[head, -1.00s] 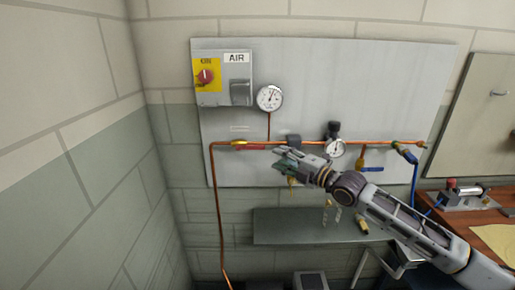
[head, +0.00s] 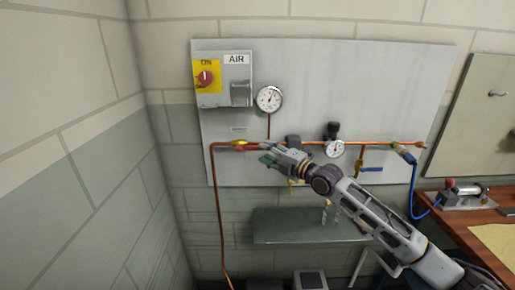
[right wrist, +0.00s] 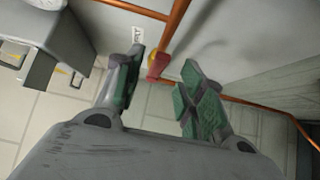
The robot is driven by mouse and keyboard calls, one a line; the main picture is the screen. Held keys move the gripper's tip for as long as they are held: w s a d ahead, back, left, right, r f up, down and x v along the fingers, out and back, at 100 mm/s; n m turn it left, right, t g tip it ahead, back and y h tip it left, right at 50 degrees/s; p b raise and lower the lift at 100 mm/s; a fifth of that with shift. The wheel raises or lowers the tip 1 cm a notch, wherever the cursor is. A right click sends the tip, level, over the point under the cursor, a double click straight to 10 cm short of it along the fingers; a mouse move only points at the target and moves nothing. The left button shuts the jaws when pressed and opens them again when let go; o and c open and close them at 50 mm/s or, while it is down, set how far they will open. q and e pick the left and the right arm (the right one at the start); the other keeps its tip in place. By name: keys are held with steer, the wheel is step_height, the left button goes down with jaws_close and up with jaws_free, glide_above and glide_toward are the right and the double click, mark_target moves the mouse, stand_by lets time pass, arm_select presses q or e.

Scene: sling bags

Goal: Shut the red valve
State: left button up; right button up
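The red valve (head: 240,143) sits on the copper pipe at the left part of the grey wall panel. Its red handle looks to lie along the pipe, with a yellow part at its left end. My right gripper (head: 271,157) is just right of and a little below the valve, in front of the panel. In the right wrist view, my right gripper (right wrist: 162,60) is open, with green-padded fingers apart. The red valve's handle (right wrist: 157,66) shows between the fingertips; I cannot tell whether they touch it. My left gripper is not in view.
The panel (head: 350,80) also carries a red knob on yellow (head: 205,77), a round gauge (head: 269,98), a second gauge (head: 334,148) and a blue-handled valve (head: 371,169). A grey shelf (head: 300,226) is below. A wooden bench (head: 480,228) is at right.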

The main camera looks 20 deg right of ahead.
mark_target(257, 148)
steer(key=x, duration=0.4)
steer(key=shift+w+a+p, duration=0.2)
steer(key=shift+w+p, duration=0.15)
steer(key=shift+p, duration=0.05)
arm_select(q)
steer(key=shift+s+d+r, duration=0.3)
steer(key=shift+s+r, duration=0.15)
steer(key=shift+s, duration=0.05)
arm_select(e)
steer(key=shift+w+a, duration=0.15)
steer(key=shift+w, duration=0.1)
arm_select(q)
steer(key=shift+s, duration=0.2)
arm_select(e)
jaws_close()
